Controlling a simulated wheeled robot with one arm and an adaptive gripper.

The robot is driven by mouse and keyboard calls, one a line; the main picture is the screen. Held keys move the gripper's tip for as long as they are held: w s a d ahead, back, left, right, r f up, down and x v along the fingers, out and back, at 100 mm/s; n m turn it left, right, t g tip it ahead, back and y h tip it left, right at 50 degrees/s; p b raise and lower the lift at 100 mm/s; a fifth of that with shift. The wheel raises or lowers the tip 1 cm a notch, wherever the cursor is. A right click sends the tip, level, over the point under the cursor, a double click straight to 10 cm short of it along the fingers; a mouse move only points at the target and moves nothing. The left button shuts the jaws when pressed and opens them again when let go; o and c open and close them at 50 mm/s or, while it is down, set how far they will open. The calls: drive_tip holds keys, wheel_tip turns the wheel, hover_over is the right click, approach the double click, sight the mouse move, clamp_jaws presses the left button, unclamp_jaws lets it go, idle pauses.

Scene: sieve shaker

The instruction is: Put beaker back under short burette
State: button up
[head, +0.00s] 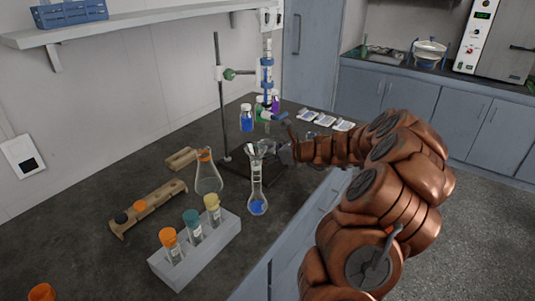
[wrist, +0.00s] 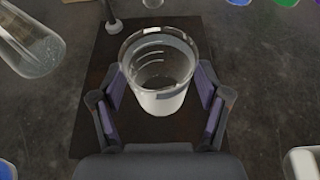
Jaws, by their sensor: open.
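A clear glass beaker (wrist: 158,68) stands upright between the two spread fingers of my gripper (wrist: 161,88) in the wrist view. The fingers flank it, and I cannot tell whether either touches the glass. Below it is the dark brown base plate (wrist: 95,60) of a stand. In the head view, my gripper (head: 286,153) is low over this plate, partly hidden by my arm. The burette (head: 267,66) hangs from the stand's rod (head: 221,105) by a clamp, above and behind my gripper. The beaker is hard to make out in the head view.
A volumetric flask with blue liquid (head: 257,200) stands just in front of the plate. An orange-rimmed conical flask (head: 207,175) is to its left. A white rack (head: 205,252) with capped tubes is at the front. Bottles (head: 247,119) stand behind.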

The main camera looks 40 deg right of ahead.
drive_tip(key=shift+r, duration=0.15)
drive_tip(key=v, duration=1.1)
drive_tip(key=shift+s+d+b, duration=0.1)
drive_tip(key=shift+s+b, duration=0.1)
drive_tip(key=shift+b, duration=0.1)
drive_tip(key=shift+s+d+r, duration=0.1)
drive_tip(key=shift+s, duration=0.25)
drive_tip(key=shift+s, duration=0.1)
